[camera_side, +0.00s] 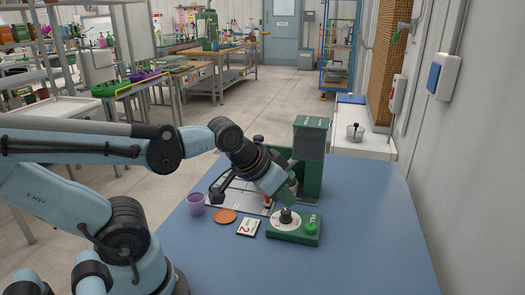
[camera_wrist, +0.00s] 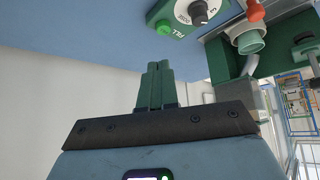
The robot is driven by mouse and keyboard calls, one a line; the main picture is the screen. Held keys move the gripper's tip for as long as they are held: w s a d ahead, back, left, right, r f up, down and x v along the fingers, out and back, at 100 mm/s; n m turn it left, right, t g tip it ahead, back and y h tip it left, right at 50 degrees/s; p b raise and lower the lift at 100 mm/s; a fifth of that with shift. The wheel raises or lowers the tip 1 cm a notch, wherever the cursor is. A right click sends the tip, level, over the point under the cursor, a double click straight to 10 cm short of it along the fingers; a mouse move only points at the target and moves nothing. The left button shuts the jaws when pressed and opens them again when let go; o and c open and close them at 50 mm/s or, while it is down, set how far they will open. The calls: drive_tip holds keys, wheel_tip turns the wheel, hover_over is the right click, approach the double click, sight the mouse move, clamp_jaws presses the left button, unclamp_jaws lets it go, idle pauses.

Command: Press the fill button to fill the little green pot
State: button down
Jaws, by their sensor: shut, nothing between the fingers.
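A dark green control box (camera_side: 293,229) lies on the blue table in the side view. It carries a round green fill button (camera_side: 311,227) at its right and a dial with a dark knob (camera_side: 286,216). In the wrist view the button (camera_wrist: 163,27) and knob (camera_wrist: 199,13) show at the top, with the lettering FILL. A small green pot (camera_wrist: 249,42) shows near an orange-red part of the dispenser; my arm seems to hide most of it in the side view. My gripper (camera_wrist: 157,66) is shut and empty. It appears above the box, apart from the button.
The green dispenser column (camera_side: 308,160) stands behind the box. A purple pot (camera_side: 196,203), an orange saucer (camera_side: 225,216) and a card marked 2 (camera_side: 247,227) lie left of it. The blue table (camera_side: 375,230) is clear on the right, beside the wall.

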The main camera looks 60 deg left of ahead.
sight(307, 227)
drive_tip(key=w+a+n+t, duration=0.1)
drive_tip(key=w+n+t, duration=0.1)
drive_tip(key=w+n, duration=0.5)
drive_tip(key=shift+w+r+n, duration=0.15)
drive_tip(key=shift+w+n, duration=0.25)
drive_tip(key=shift+f, duration=4.4)
drive_tip(key=shift+f, duration=0.1)
drive_tip(key=shift+f, duration=0.35)
drive_tip(key=shift+r, duration=0.15)
drive_tip(key=shift+r, duration=0.3)
